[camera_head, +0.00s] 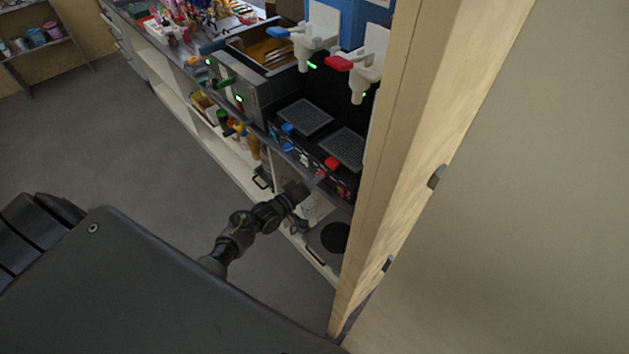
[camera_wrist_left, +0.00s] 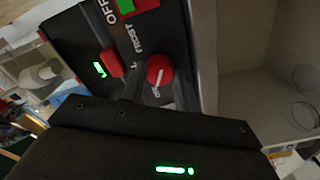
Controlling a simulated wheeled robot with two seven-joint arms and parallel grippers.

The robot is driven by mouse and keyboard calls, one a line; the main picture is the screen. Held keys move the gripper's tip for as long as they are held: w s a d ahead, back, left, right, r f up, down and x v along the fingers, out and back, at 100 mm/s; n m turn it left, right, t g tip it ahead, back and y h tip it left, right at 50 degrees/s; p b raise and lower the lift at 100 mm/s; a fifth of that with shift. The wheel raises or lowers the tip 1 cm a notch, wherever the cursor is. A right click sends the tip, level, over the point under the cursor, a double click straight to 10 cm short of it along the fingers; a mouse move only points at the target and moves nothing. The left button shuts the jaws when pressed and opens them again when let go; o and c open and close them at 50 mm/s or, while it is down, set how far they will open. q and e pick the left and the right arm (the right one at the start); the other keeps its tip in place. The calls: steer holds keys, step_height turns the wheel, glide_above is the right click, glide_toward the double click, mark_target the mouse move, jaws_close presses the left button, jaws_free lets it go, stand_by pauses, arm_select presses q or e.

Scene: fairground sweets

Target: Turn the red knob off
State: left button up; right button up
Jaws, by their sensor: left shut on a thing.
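The red knob (camera_wrist_left: 160,70) sits on a black panel (camera_wrist_left: 70,38) in the left wrist view, with a white line across its face. The lettering "OFF" and "FROST" is on the panel beside it. My left gripper (camera_wrist_left: 155,92) has its fingers around the knob and is shut on it. In the head view my left gripper (camera_head: 308,188) is at the front of the black machine, low on its right part. The knob cannot be made out clearly there. My right gripper is not in view.
Above the machine hang dispensers with a blue lever (camera_head: 277,32) and a red lever (camera_head: 339,63). A wooden post (camera_head: 395,150) stands close on the right. Grey floor (camera_head: 130,150) is clear at left.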

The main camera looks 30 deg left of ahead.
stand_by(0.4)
arm_select(q)
steer(key=o, duration=1)
steer(key=b+v, duration=0.2)
steer(key=v, duration=0.8)
steer(key=shift+s+a, duration=0.2)
steer(key=shift+s, duration=0.15)
